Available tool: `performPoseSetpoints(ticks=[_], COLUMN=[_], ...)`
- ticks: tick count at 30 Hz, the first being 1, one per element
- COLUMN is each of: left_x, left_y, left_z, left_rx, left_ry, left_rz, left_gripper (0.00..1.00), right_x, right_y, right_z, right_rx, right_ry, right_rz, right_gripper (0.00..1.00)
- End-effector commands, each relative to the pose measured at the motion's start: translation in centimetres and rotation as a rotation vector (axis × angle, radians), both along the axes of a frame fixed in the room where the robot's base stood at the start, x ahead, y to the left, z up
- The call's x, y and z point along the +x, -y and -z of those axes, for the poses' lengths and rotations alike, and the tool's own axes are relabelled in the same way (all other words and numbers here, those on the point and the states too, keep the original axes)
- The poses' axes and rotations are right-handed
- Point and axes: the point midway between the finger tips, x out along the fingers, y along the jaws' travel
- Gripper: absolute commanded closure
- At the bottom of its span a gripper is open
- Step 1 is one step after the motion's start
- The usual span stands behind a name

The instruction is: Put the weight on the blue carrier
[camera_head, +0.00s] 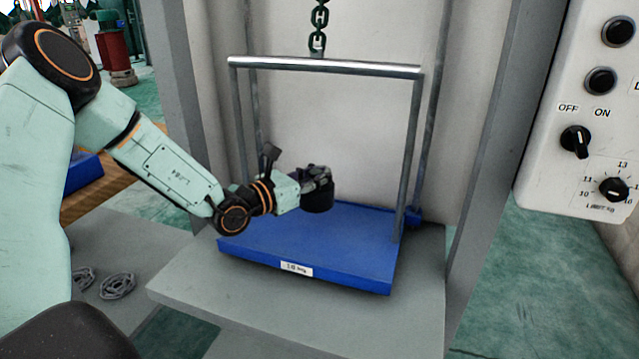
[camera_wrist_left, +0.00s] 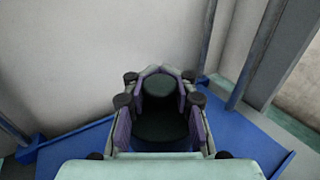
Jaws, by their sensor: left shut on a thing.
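The blue carrier (camera_head: 345,245) is a flat blue platform with a metal frame, hanging from a chain and sitting over a grey base. A label on its front edge seems to read 10 kg. My left gripper (camera_head: 318,180) is over the carrier, inside its frame. It is shut on the dark round weight (camera_head: 317,200). In the left wrist view the weight (camera_wrist_left: 160,122) sits between the two fingers of the gripper (camera_wrist_left: 160,105), with the carrier (camera_wrist_left: 245,140) below and around. I cannot tell whether the weight's underside touches the carrier. My right gripper is not in view.
The frame's top bar (camera_head: 325,67) and uprights stand around my left gripper. A chain (camera_head: 318,28) rises from the bar. A control box (camera_head: 590,110) with knobs is at the right. Grey coiled pieces (camera_head: 118,286) lie at lower left. The green floor at right is clear.

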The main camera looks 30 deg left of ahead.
Motion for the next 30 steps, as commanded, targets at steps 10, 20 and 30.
performPoseSetpoints(ticks=[10, 20, 30], left_x=[0.2, 0.2, 0.2], left_y=[-0.1, 0.0, 0.0], left_z=[2.4, 5.4, 6.1], left_rx=[0.001, 0.002, 0.001], left_ry=[0.018, 0.015, 0.018], left_rz=[-0.001, 0.000, 0.000], left_gripper=[1.00, 1.00, 1.00], right_x=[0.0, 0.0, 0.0], right_y=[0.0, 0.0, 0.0], right_z=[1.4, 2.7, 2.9], right_rx=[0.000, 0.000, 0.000], right_ry=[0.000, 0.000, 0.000], right_rz=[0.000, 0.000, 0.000], right_gripper=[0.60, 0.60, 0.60])
